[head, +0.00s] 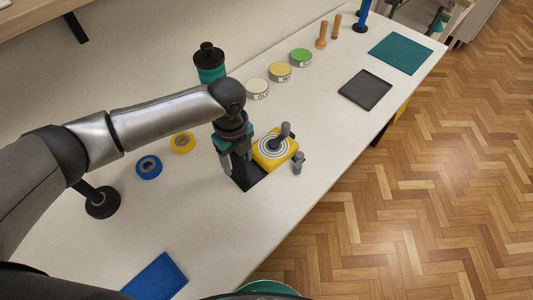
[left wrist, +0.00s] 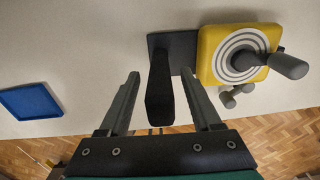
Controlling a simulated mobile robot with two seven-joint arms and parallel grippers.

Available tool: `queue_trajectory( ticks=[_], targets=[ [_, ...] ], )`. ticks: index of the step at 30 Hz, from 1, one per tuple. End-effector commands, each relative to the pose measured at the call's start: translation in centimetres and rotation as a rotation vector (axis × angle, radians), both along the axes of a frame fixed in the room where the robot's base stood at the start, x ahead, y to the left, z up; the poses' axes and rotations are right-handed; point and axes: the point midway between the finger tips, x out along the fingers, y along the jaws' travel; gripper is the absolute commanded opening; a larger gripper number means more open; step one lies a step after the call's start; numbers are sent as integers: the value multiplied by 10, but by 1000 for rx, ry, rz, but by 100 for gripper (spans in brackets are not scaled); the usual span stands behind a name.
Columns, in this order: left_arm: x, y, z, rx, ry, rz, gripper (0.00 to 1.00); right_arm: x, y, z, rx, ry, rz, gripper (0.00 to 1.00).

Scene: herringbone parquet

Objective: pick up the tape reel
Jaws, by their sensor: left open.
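Two ring-shaped rolls that look like tape reels, one blue (head: 148,167) and one yellow (head: 183,143), lie flat on the table left of my left gripper in the head view. Neither shows in the left wrist view. My left gripper (head: 236,165) points down over a dark pad (head: 250,183), just left of a yellow block (head: 266,152) with concentric rings and a dark knob. In the left wrist view my open fingers (left wrist: 160,74) are on either side of a dark upright piece (left wrist: 160,92); whether they touch it is unclear. My right gripper is not in view.
A small grey object (head: 298,163) stands by the yellow block. A black stand (head: 102,203) is near my left arm. A bottle (head: 209,62), several round tins (head: 280,72), a dark tray (head: 365,89) and a blue tray (head: 157,279) stand around. The front middle of the white table is clear.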

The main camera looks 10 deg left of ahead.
Motion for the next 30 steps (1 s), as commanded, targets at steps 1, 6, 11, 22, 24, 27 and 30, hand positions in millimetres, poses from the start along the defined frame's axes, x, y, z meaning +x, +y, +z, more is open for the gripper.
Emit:
queue_trajectory(
  ticks=[1, 6, 11, 22, 24, 27, 30],
  targets=[
    [0, 0, -1, 0, 0, -1, 65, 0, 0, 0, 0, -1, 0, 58],
    [0, 0, -1, -1, -1, -1, 65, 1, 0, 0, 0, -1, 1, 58],
    [0, 0, 0, -1, -1, -1, 47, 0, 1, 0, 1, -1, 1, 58],
    [0, 0, 0, -1, -1, -1, 5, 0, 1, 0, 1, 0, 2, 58],
    [0, 0, 0, -1, -1, -1, 0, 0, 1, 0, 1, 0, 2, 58],
    [0, 0, 0, -1, -1, -1, 0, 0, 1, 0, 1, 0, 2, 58],
    [0, 0, 0, -1, -1, -1, 0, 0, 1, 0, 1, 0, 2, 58]
  ],
)
